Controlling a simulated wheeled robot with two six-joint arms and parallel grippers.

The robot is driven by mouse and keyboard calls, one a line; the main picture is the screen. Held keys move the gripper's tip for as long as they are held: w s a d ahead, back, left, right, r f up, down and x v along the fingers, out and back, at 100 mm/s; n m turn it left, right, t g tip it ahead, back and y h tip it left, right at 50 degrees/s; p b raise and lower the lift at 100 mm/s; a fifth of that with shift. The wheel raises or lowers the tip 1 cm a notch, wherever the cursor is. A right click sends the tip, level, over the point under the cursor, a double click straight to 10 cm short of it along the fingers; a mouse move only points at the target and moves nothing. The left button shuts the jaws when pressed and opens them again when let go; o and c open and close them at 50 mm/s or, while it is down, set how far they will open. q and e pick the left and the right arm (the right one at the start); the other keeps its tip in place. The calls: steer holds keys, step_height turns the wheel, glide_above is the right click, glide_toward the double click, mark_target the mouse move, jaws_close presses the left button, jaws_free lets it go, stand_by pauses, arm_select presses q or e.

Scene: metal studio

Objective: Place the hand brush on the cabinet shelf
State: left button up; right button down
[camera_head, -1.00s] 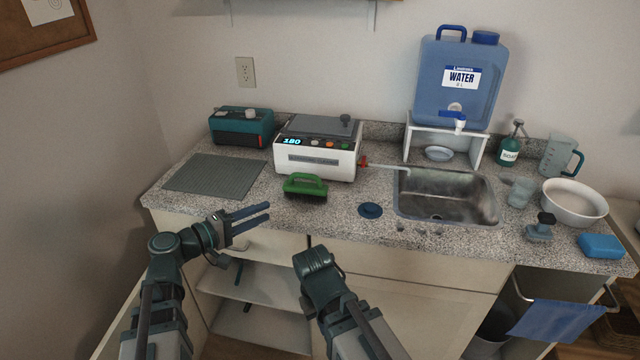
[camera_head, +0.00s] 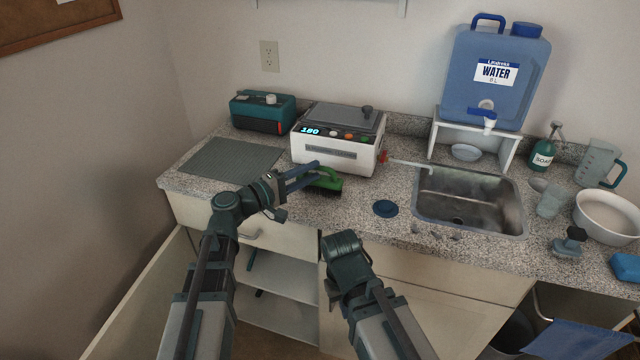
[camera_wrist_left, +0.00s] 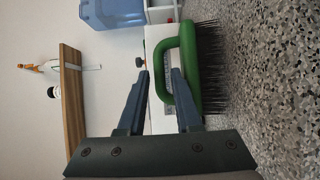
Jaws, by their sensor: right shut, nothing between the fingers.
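The green hand brush (camera_head: 329,181) lies on the counter in front of the white water bath, bristles down. In the left wrist view the brush (camera_wrist_left: 191,75) shows its looped handle and dark bristles. My left gripper (camera_head: 316,172) is open at the brush, its two fingers (camera_wrist_left: 161,72) apart, with the handle's outer bar appearing between them. I cannot tell whether they touch it. My right gripper (camera_head: 341,240) is shut and empty in front of the counter. The cabinet shelf (camera_head: 283,274) is below the counter in the open cabinet, partly hidden by my left arm.
The cabinet door (camera_head: 140,305) stands open at the left. The water bath (camera_head: 340,150) and a teal device (camera_head: 262,112) stand behind the brush. A grey mat (camera_head: 232,160) lies left of it, a blue disc (camera_head: 386,208) right of it. The sink (camera_head: 470,200) is farther right.

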mark_target(323, 167)
arm_select(q)
steer(key=shift+w+d, duration=0.3)
steer(key=shift+d, duration=0.05)
steer(key=x, duration=0.5)
steer(key=shift+w+d, duration=0.15)
steer(key=shift+w, duration=0.05)
steer(key=shift+s, duration=0.1)
jaws_close()
stand_by(1.1)
